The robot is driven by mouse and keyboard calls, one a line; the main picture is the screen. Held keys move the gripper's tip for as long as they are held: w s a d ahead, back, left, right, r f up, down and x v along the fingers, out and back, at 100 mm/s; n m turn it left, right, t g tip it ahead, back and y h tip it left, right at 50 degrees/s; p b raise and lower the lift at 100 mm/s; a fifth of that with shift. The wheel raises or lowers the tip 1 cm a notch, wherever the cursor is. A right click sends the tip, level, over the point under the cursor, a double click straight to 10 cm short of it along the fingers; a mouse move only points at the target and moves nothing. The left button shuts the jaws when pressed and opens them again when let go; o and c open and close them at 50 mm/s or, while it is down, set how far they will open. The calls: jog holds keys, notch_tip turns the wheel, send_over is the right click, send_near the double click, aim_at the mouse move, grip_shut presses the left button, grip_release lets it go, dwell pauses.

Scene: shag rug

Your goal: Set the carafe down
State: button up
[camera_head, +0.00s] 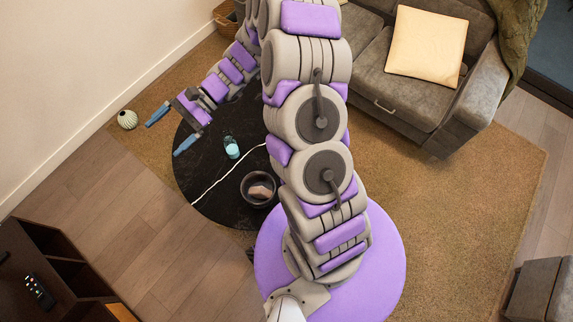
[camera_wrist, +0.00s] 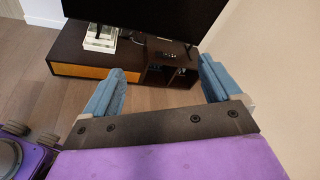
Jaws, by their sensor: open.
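A small clear vessel with teal in its lower part, which looks like the carafe (camera_head: 231,147), stands on the black round table (camera_head: 205,175) in the head view. My gripper (camera_head: 171,130) is open, with its two blue fingers wide apart and nothing between them. It is at the table's left edge, to the left of the carafe and apart from it. In the wrist view my gripper (camera_wrist: 160,88) is also open and empty, facing the TV stand. The carafe is not in the wrist view.
A dark bowl (camera_head: 247,195) with a brownish thing in it sits on the table, and a white crack-like line crosses the top. A ribbed round vase (camera_head: 128,119) is left of my gripper. A grey sofa (camera_head: 400,95) stands at the back. A low TV stand (camera_wrist: 85,72) is in the wrist view.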

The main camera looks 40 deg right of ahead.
jog(key=s+d+r+n+g+h, duration=0.25)
jog(key=s+r+n+h, duration=0.25)
jog(key=s, duration=0.5)
jog(key=s+d+r+n+g+h, duration=0.1)
jog(key=s+d+r+n+h, duration=0.3)
jog(key=s, duration=0.7)
jog(key=s+d+r+n+t+h, duration=0.1)
jog(key=s+d+r+t+h, duration=0.1)
jog(key=s+d+h, duration=0.4)
jog(key=shift+s+d+r+n+t, duration=0.35)
jog(key=shift+s+d+t, duration=0.45)
jog(key=shift+d, duration=1)
jog(key=shift+s, duration=0.15)
